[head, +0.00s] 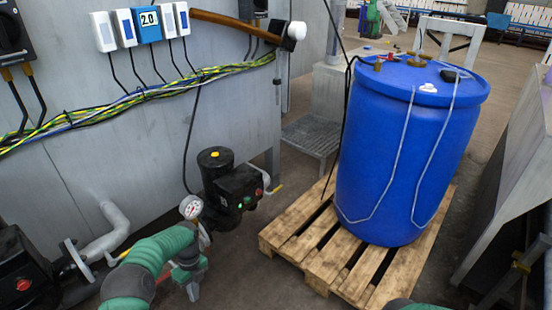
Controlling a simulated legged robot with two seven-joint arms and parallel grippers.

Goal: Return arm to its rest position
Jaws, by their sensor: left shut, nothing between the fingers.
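My left arm comes in from the bottom left with green links. Its gripper (192,291) points down towards the dark floor, in front of a pressure gauge (191,207) and a black pump (234,190). It is shut with nothing seen in it. A small green piece of my right arm shows at the bottom edge, right of centre. The right gripper is out of the picture.
A blue drum (395,160) stands upright on a wooden pallet (290,243) at centre right. A grey cabinet wall (90,150) with cables fills the left. Grey pipes (105,235) stand at lower left. A sloped grey panel (510,180) borders the right.

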